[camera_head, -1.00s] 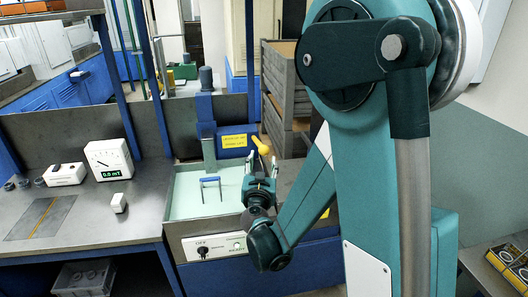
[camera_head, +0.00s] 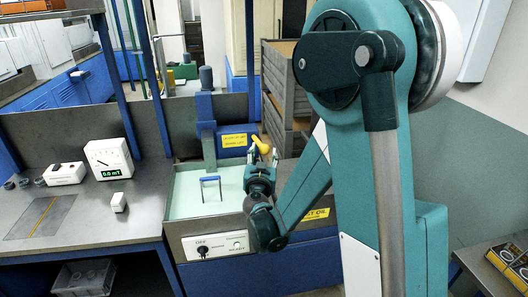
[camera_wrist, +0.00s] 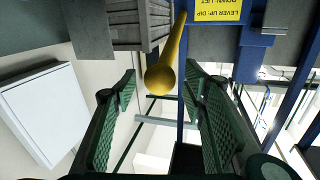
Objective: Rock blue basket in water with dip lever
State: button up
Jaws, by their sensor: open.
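The yellow dip lever (camera_head: 262,146) sticks out at the right of the blue column behind the tank. In the wrist view its round-ended yellow grip (camera_wrist: 163,75) shows between and beyond the fingertips. My gripper (camera_head: 262,157) is open, just below and in front of the lever. In the wrist view its two green ribbed fingers (camera_wrist: 161,88) stand on either side of the lever end, with gaps on both sides. The basket's blue handle (camera_head: 210,179) rises from the pale water (camera_head: 184,200) in the tank; the basket body is hard to make out.
A yellow label (camera_head: 234,140) is on the blue housing beside the lever. A control panel with a black knob (camera_head: 203,252) is on the tank front. A meter (camera_head: 109,158) and a white box (camera_head: 65,174) stand on the left bench. Wooden crates (camera_head: 285,115) are behind.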

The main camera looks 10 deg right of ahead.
jog(key=shift+x, duration=1.25)
jog(key=c, duration=1.2)
jog(key=shift+r, duration=0.15)
